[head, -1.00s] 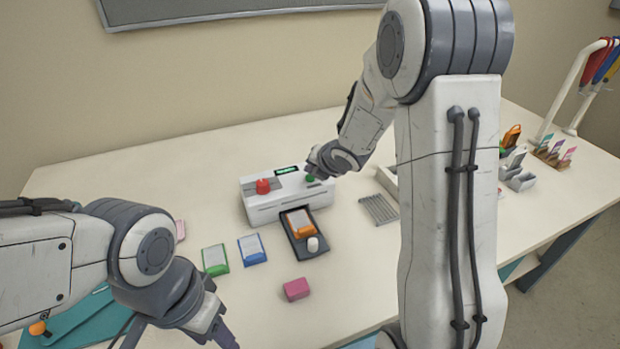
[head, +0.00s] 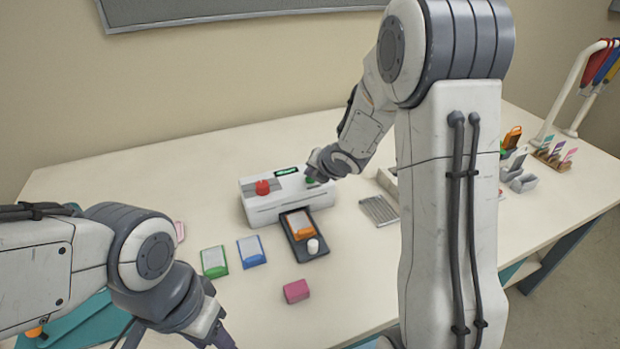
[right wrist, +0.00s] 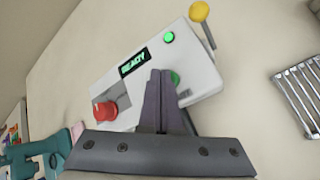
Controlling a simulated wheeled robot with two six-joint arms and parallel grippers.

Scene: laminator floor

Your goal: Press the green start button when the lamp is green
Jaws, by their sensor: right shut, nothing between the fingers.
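The white laminator (head: 262,212) stands on the table. In the right wrist view its lamp (right wrist: 168,37) is lit green and its display (right wrist: 133,63) reads READY. The green start button (right wrist: 175,77) is partly hidden behind my right fingertips; it also shows in the head view (head: 310,181). My right gripper (right wrist: 160,74) is shut and empty, with its tips right at the button. I cannot tell whether they touch it. My left gripper (head: 215,334) is at the lower left, cut off by the frame edge, away from the laminator.
A red button (right wrist: 103,110) is on the laminator's other end, and a yellow-knobbed lever (right wrist: 199,12) is beside the lamp. A dark tray (head: 306,247) with an orange-edged card sticks out in front. A green card pack, a blue one and a pink block (head: 296,291) lie nearby. A metal rack (head: 379,210) is right.

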